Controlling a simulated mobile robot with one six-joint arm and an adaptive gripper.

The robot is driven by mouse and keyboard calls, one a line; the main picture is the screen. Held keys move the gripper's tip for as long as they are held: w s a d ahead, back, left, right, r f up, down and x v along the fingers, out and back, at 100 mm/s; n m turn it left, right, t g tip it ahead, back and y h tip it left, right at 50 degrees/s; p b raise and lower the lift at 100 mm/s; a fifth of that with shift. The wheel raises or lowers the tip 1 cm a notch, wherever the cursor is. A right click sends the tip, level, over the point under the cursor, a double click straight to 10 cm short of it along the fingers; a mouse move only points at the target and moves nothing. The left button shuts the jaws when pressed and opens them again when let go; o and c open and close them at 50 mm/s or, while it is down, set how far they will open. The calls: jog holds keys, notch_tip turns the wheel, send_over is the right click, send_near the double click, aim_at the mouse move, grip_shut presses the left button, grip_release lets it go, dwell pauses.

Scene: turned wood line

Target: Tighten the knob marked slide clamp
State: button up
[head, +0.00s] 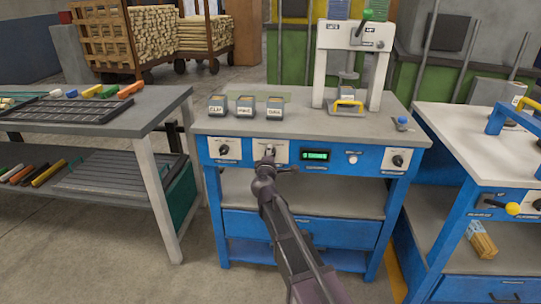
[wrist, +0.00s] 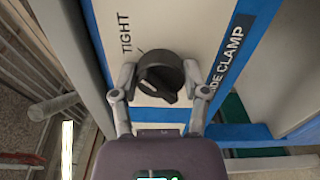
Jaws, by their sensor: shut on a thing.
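The black knob (wrist: 158,76) sits on a white plate (wrist: 192,20) in the wrist view. The plate reads TIGHT at upper left and "...IDE CLAMP" along the right, its first letters hidden by a finger. My gripper (wrist: 158,82) is shut on the knob, one grey finger on each side. In the head view my gripper (head: 269,156) is at the second plate from the left on the blue bench front (head: 290,152), and mostly hides the knob there.
Another black knob (head: 224,150) is to the left on the same panel. A green display (head: 316,155), a white button (head: 352,159) and a black knob (head: 397,160) are to the right. Three small labelled boxes (head: 245,106) and a white press (head: 333,60) stand on the benchtop.

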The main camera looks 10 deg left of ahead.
jog(key=shift+w, duration=0.15)
jog(key=o, duration=1.1)
jog(key=shift+o, duration=0.2)
jog(key=shift+s, duration=0.25)
jog(key=s, duration=1.1)
jog(key=shift+s, duration=0.35)
jog(key=shift+d, duration=0.1)
